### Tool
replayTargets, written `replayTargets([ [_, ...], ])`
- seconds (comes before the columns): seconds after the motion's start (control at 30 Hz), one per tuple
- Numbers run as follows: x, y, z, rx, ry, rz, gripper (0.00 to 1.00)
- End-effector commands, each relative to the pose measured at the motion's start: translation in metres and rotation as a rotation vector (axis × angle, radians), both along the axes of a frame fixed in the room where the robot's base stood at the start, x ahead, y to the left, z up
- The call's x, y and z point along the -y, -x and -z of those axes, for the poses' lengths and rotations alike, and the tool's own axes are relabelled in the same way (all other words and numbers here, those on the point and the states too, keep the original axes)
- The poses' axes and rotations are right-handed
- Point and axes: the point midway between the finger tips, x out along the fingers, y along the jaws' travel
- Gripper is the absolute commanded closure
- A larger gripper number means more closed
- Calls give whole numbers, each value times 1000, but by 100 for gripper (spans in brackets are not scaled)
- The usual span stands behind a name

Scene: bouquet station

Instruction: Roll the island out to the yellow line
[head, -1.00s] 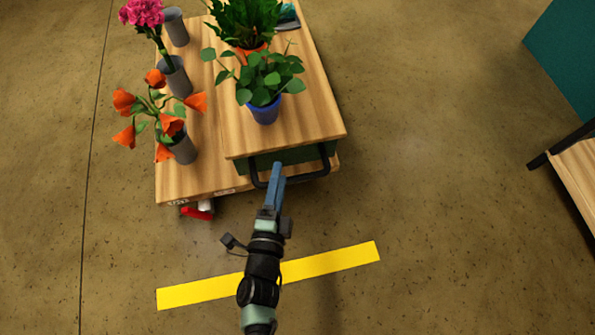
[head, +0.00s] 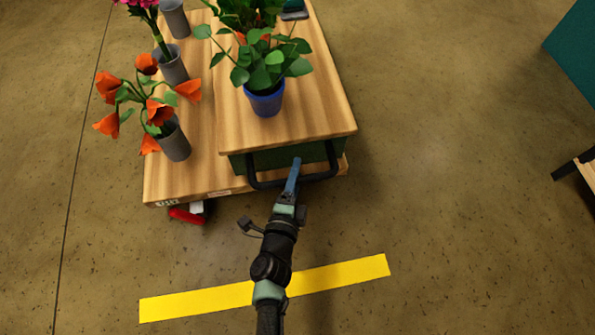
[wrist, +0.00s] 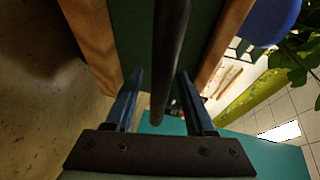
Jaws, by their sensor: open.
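The island (head: 300,110) is a wooden-topped unit with a lower wooden shelf (head: 165,185) on its left and a dark green body. A black bar handle (head: 262,184) runs along its near side; it also shows in the wrist view (wrist: 168,60), running between the two fingers. My gripper (head: 296,164) is at this handle, open, its blue fingers (wrist: 158,95) on either side of the bar and apart from each other. The yellow line (head: 335,276) lies on the floor on the near side of the island, partly hidden by my arm.
A blue pot with a leafy plant (head: 264,100) stands near the island's front edge. Grey vases (head: 174,142) with flowers stand on the left shelf. A red caster part (head: 187,216) shows below. Another wooden-topped unit (head: 588,172) is at right; floor between is clear.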

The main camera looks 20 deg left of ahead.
Motion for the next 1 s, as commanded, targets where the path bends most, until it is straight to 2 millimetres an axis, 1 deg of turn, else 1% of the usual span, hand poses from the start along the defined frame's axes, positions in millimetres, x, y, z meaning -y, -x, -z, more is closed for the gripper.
replayTargets([
  [0.03,-1,-7,3,0,-1,0,45],
  [0.17,-3,-16,4,0,1,0,45],
  [0.47,-4,-18,3,-1,0,0,45],
  [0.5,-4,-18,3,-1,0,0,47],
  [0.8,-4,-18,4,-1,1,-1,100],
  [1.0,-4,-18,4,-1,1,-1,100],
])
